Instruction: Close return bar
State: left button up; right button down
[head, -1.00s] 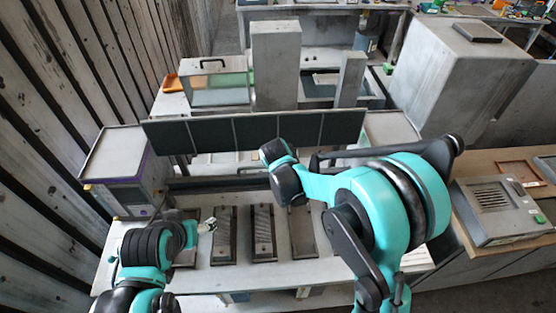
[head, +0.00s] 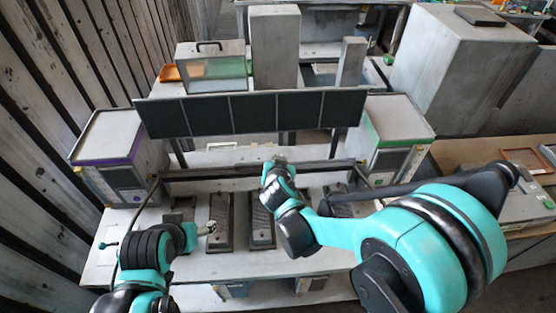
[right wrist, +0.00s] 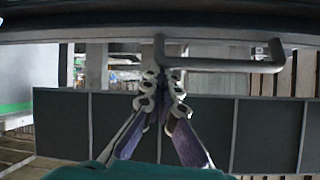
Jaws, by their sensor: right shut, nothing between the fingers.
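The dark return bar (head: 225,172) runs crosswise above the bench, in front of the row of dark panels; my right wrist hides part of it. In the right wrist view a grey bracket-shaped handle (right wrist: 225,66) hangs from a dark horizontal beam (right wrist: 90,30). My right gripper (head: 279,162) is beside the bar in the head view. Its fingers (right wrist: 160,85) are shut and empty, just below the handle's left end; whether they touch it I cannot tell. My left gripper (head: 210,228) is low over the bench at left; its jaws are too small to read.
A row of dark panels (head: 253,113) stands behind the bar. Grey boxes stand at the left (head: 108,140) and right (head: 395,135) bench ends. Dark slotted plates (head: 219,222) lie on the bench (head: 185,262). A wooden wall is at far left.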

jog(key=s+f+b, duration=0.3)
jog(key=f+b, duration=0.1)
jog(key=s+f+b, duration=0.3)
jog(key=f+b, duration=0.1)
jog(key=s+f+b, duration=0.3)
jog(key=f+b, duration=0.1)
jog(key=b, duration=0.1)
jog(key=shift+s+f, duration=0.1)
jog(key=shift+f, duration=0.15)
pick_arm(q)
jog(key=shift+s+f+b, duration=0.2)
jog(key=shift+f+b, duration=0.25)
jog(key=shift+f, duration=2.25)
jog(key=shift+s+f+b, duration=0.2)
jog(key=shift+f+b, duration=0.25)
jog(key=shift+f, duration=2.2)
jog(key=shift+s+f+b, duration=0.2)
jog(key=shift+f+b, duration=0.25)
jog(key=shift+f, duration=2.25)
pick_arm(e)
jog(key=shift+s+f+t, duration=0.25)
jog(key=shift+f+t, duration=0.35)
jog(key=shift+t, duration=0.1)
jog(key=shift+s, duration=0.1)
